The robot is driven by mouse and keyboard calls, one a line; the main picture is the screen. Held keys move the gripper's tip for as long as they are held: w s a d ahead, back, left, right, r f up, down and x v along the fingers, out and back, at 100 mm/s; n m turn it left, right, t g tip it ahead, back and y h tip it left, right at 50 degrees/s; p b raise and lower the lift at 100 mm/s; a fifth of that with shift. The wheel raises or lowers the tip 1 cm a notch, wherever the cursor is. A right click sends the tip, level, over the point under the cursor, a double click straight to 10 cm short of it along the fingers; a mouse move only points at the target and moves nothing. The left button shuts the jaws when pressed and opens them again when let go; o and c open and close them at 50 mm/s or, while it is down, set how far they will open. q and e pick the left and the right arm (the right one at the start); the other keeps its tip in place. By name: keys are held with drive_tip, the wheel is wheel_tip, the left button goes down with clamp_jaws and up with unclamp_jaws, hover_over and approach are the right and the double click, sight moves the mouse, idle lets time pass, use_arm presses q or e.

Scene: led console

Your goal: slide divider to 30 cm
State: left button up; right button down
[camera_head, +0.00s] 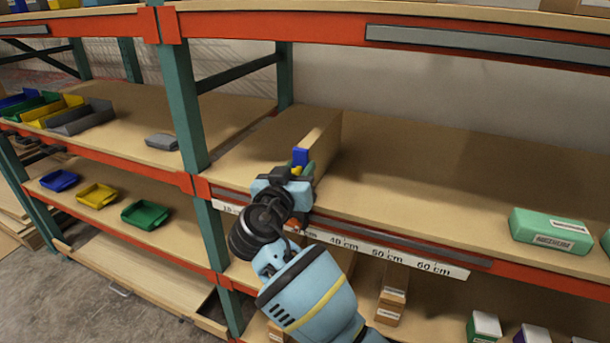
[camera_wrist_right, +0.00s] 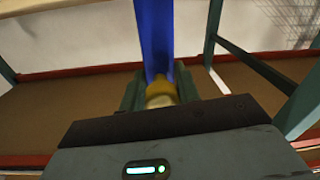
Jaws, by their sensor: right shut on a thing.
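The divider (camera_head: 322,141) is an upright tan panel standing across the middle shelf, with a blue front edge (camera_head: 300,157). In the right wrist view the blue edge (camera_wrist_right: 155,40) rises straight up from a yellow knob (camera_wrist_right: 160,92). My right gripper (camera_head: 300,172) is at the divider's front end, shut on its yellow knob. The scale strip (camera_head: 390,254) on the shelf's front shows marks for 40, 50 and 60 cm. My arm hides the marks around 20 and 30 cm, so the divider's exact mark cannot be read. My left gripper is not in view.
A green box (camera_head: 550,230) lies on the shelf at the right. The shelf board (camera_head: 420,180) between it and the divider is bare. A green upright post (camera_head: 183,95) stands left of the divider. Small cartons (camera_head: 392,300) stand on the shelf below.

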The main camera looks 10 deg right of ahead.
drive_tip(key=shift+s+d+f, duration=0.1)
drive_tip(key=shift+s+d, duration=0.1)
drive_tip(key=shift+d, duration=0.1)
drive_tip(key=c, duration=1.4)
unclamp_jaws()
drive_tip(key=shift+o, duration=1.5)
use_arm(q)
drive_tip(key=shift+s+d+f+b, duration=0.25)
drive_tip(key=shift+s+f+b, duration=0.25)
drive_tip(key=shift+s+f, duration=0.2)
use_arm(e)
drive_tip(key=v, duration=0.8)
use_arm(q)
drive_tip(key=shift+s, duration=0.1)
